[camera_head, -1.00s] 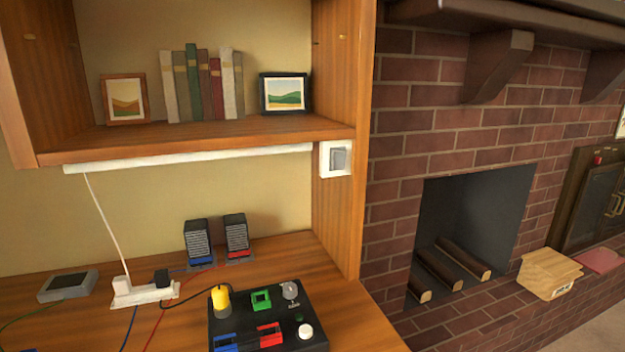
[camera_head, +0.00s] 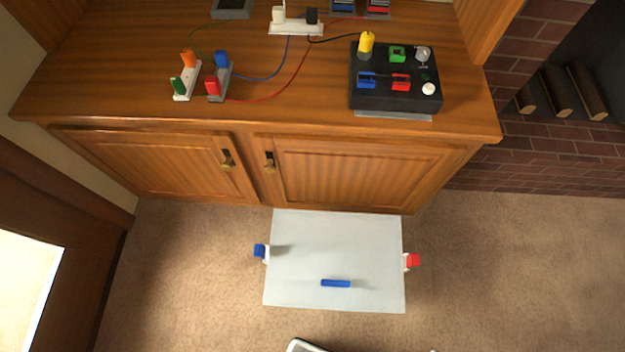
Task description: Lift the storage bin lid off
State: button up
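The storage bin stands on the carpet in front of the wooden cabinet and is seen from above. Its pale grey lid (camera_head: 335,250) covers the top and looks flat. A short blue bar-like handle (camera_head: 336,283) lies on the lid near its front edge. A blue clip (camera_head: 260,251) sits at the bin's left side and a red clip (camera_head: 412,261) at its right side. I cannot tell whether the clips are fastened. The bin's walls are hidden under the lid.
The cabinet (camera_head: 350,165) with two closed doors stands right behind the bin. Its top (camera_head: 300,120) holds a black switch box (camera_head: 397,82), a power strip (camera_head: 296,28), plugs and wires. Carpet (camera_head: 520,270) is clear to the right. A wooden door (camera_head: 60,205) is at left.

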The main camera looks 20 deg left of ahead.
aim_at(318, 259)
jog(key=k+j+u, duration=0.1)
jog(key=k+j, duration=0.85)
jog(key=k, duration=0.1)
